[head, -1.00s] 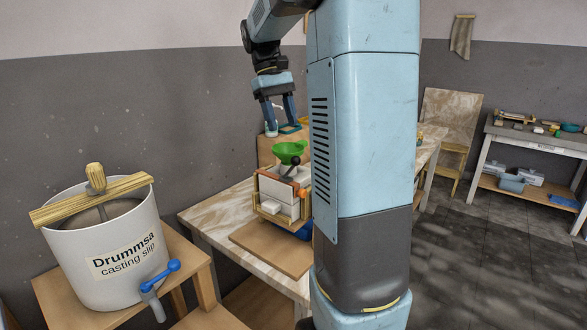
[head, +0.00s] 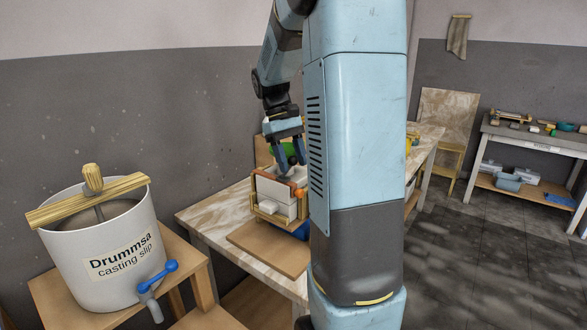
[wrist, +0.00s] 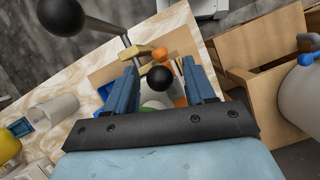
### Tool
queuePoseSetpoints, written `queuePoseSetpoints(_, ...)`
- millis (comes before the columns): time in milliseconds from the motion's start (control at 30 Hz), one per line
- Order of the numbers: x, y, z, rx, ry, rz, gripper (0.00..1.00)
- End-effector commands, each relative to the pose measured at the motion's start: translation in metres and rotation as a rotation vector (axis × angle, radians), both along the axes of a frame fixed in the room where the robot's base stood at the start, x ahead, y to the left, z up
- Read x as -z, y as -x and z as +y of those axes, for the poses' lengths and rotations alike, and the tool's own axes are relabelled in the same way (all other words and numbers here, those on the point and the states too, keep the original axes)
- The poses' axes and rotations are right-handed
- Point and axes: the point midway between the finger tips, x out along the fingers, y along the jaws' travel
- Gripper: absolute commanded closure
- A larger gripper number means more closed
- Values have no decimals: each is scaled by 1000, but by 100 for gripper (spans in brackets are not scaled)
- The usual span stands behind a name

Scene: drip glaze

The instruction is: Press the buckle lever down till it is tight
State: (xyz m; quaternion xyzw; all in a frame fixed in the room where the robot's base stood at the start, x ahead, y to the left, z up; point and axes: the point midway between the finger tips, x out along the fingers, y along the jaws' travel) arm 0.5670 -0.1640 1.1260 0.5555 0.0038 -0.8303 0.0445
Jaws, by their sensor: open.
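My gripper (head: 291,163) is open and points down over the white block mould (head: 274,190) on the bench. In the wrist view its two fingers (wrist: 160,74) stand either side of a black ball knob (wrist: 160,78), with gaps visible on both sides. A second, larger-looking black ball (wrist: 60,15) sits on a metal rod (wrist: 108,37) at the upper left, outside the fingers. I cannot tell for certain which ball belongs to the buckle lever. Orange parts (wrist: 160,53) show beside the knob. The fingers partly hide the green funnel (head: 286,150) in the head view.
A wooden board (head: 270,248) lies in front of the mould on the bench (head: 215,210). A white casting-slip bucket (head: 110,245) with a blue tap stands at left. My arm column hides the bench's middle. A tool table (head: 540,135) stands far right.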

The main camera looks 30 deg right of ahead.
Motion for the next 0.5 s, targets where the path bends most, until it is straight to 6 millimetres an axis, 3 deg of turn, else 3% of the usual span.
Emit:
queuePoseSetpoints(200,19,8,-1,0,0,1,46)
queuePoseSetpoints(500,23,10,-2,0,0,0,46)
